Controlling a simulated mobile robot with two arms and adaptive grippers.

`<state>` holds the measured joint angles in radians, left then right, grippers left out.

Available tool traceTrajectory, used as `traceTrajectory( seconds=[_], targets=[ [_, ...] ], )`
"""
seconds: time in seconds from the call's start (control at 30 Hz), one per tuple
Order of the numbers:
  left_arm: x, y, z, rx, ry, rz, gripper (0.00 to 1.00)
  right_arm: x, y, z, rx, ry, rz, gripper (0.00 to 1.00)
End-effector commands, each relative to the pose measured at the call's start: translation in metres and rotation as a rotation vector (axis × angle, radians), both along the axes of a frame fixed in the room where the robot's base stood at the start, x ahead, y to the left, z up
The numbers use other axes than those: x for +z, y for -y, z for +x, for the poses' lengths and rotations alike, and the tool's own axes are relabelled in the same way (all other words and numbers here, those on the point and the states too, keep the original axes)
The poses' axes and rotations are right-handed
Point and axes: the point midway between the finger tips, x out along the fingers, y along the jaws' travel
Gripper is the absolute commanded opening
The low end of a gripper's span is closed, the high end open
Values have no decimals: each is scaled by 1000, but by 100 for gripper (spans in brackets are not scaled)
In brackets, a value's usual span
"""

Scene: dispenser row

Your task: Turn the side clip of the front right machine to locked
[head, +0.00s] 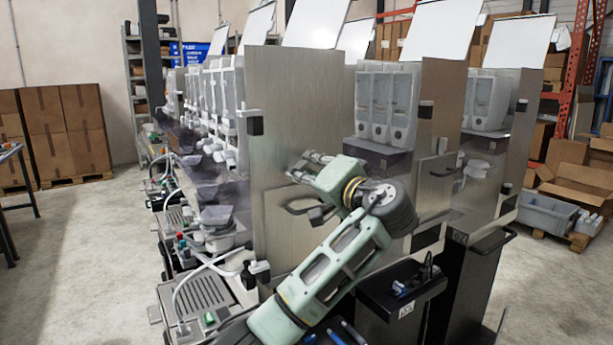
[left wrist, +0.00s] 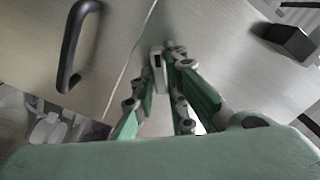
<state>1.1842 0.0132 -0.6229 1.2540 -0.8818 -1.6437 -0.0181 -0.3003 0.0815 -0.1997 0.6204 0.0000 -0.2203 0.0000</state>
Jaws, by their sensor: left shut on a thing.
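The nearest machine's steel side panel (head: 275,95) rises in the middle of the head view. My left gripper (head: 308,168) is at this panel, above a black curved handle (head: 297,210). In the left wrist view, my left gripper (left wrist: 165,52) has its fingers closed together at the panel, on the small pale side clip (left wrist: 157,60) with a dark spot, close to the panel seam. The fingers partly cover the clip, and its turned position cannot be told. The black handle also shows in the left wrist view (left wrist: 72,45). My right gripper is not in view.
A black block (head: 254,123) sticks out from the panel's left edge; a black block also shows in the left wrist view (left wrist: 292,40). More machines stand behind and right. A drip tray (head: 198,293) lies at lower left. The floor (head: 90,260) at left is clear.

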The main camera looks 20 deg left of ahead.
Motion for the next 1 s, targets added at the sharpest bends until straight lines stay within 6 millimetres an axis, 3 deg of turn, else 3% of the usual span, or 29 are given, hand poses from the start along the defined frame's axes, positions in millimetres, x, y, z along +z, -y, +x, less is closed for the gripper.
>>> traceTrajectory(
  seconds=[0.27,0.3,0.5,0.83,1.0],
  targets=[
    [-2,1,0,-1,-4,-2,0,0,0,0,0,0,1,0],
    [-2,1,0,-1,-4,-2,13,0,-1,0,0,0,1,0],
    [-1,0,0,0,-3,-1,31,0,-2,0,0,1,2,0],
    [0,1,-1,-1,-1,0,31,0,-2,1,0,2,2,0],
    [0,17,-12,-3,-1,-1,31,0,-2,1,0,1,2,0]
  ],
)
